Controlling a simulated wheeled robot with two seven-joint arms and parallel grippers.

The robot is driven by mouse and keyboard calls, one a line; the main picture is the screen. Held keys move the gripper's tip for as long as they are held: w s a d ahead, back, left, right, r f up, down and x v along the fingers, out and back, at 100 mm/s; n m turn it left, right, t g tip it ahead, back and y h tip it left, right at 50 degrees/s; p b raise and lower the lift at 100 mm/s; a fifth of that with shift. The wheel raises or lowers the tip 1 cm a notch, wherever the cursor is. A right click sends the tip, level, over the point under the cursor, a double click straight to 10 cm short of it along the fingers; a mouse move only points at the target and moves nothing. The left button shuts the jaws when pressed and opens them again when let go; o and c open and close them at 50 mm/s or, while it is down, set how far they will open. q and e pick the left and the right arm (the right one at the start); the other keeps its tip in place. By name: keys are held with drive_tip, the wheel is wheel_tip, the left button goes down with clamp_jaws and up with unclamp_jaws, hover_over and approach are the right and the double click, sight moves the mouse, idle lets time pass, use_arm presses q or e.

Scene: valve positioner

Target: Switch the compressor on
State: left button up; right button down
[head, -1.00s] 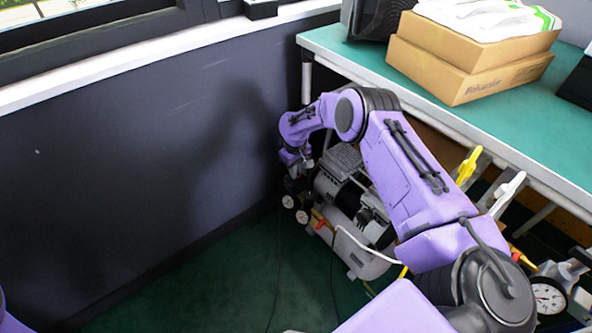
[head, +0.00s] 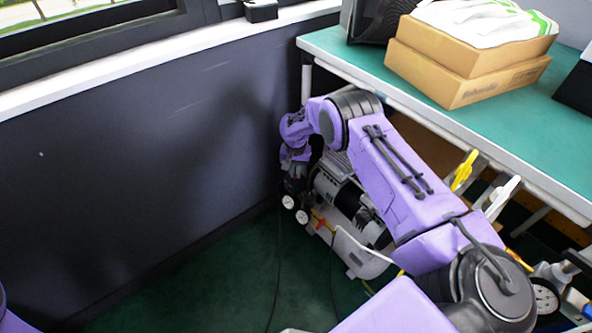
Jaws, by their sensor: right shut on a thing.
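The compressor (head: 345,250) stands on the floor under the bench, with a pale tank, a grey and black motor on top, and two small round gauges (head: 295,209) at its left end. My right arm reaches down over it from the right. My right gripper (head: 294,180) is at the compressor's left end, just above the gauges. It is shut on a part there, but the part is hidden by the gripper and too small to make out. The compressor's switch cannot be told apart. My left gripper is out of view; only a bit of purple shows at the lower left.
The green-topped bench (head: 340,58) overhangs the compressor and carries cardboard boxes (head: 465,70). A dark wall (head: 140,150) runs along the left. Yellow and white handles (head: 463,170) show at the bench's front edge. A hose and cables lie near the compressor. The floor in front is clear.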

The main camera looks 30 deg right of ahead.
drive_tip(key=m, duration=0.4)
drive_tip(key=shift+s+a+f+m, duration=0.1)
drive_tip(key=shift+s+f+m, duration=0.05)
drive_tip(key=shift+m, duration=2.35)
drive_tip(key=shift+a, duration=0.1)
drive_tip(key=c, duration=1.2)
unclamp_jaws()
drive_tip(key=shift+r, duration=0.45)
wheel_tip(320, 180, up, 10)
drive_tip(key=p, duration=0.2)
drive_tip(key=shift+f, duration=0.15)
drive_tip(key=shift+f, duration=0.1)
